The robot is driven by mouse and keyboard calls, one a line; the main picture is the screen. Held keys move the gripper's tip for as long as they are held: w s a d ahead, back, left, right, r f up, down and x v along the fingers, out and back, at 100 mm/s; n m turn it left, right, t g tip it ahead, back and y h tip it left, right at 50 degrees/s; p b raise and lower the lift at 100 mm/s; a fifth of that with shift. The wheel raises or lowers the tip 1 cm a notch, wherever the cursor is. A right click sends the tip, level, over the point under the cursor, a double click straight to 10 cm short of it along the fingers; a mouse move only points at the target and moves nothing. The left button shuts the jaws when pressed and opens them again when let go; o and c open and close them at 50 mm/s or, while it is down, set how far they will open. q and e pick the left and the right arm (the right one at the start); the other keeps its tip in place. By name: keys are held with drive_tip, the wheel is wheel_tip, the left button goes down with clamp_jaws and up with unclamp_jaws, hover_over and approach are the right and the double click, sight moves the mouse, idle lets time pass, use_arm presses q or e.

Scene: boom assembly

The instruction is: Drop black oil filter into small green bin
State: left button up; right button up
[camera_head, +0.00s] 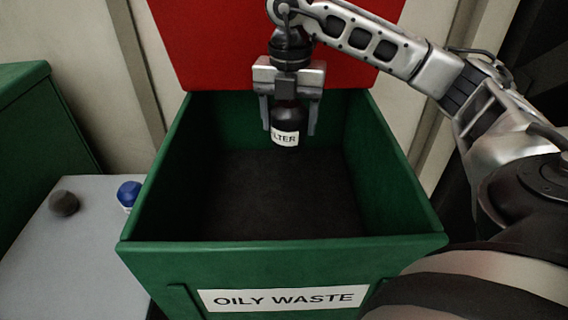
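A black oil filter (287,116) with a white label ending in "LTER" is held between the fingers of my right gripper (289,125). The gripper points down, and the filter hangs upright over the back part of the green bin (283,248). The bin has an "OILY WASTE" label on its front and is open at the top. Its dark floor (280,195) looks empty where I can see it. My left gripper is not in view.
The bin's red lid (215,45) stands raised behind the gripper. To the left, a light grey surface (75,260) holds a blue and white item (129,195) and a dark round object (64,203). Another green box (25,140) stands at the far left.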

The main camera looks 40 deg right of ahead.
drive_tip(key=o, duration=0.3)
drive_tip(key=shift+o, duration=0.2)
wheel_tip(320, 180, up, 8)
drive_tip(key=shift+f+p, duration=0.1)
drive_tip(key=shift+p, duration=1)
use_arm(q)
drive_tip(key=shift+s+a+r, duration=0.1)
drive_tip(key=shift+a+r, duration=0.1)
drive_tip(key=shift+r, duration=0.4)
use_arm(e)
wheel_tip(320, 180, up, 8)
